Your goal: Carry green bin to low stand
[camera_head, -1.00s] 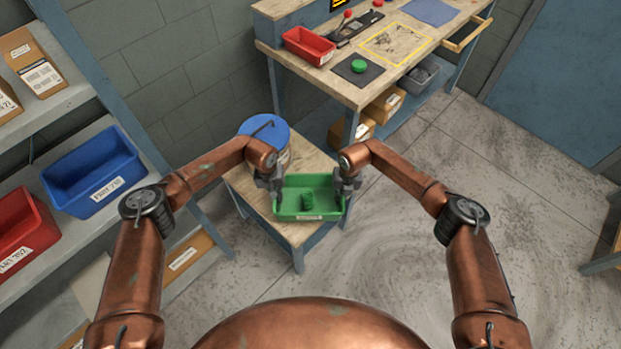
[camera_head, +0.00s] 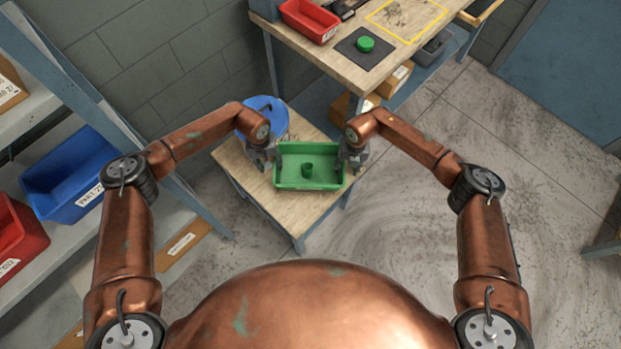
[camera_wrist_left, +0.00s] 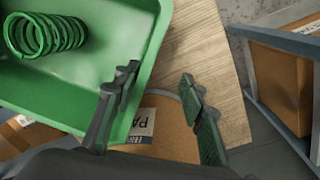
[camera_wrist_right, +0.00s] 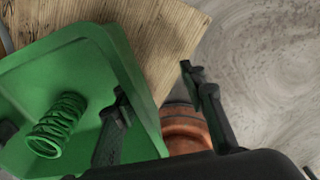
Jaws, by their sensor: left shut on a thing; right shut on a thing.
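The green bin (camera_head: 290,180) is between my two grippers, over the wooden top of the low stand (camera_head: 262,205). A green coil spring (camera_head: 307,170) is inside it; it also shows in the left wrist view (camera_wrist_left: 45,35) and the right wrist view (camera_wrist_right: 58,125). My left gripper (camera_head: 264,158) is shut on the bin's left wall, with one finger inside and one outside. My right gripper (camera_head: 353,158) is shut on the right wall in the same way. I cannot tell whether the bin's base touches the stand top.
A blue-lidded drum (camera_head: 268,108) is at the stand's back left. A workbench (camera_head: 330,62) behind carries a red bin (camera_head: 310,20) and a green button (camera_head: 365,45). Left shelves hold a blue bin (camera_head: 75,170) and a red bin (camera_head: 20,240).

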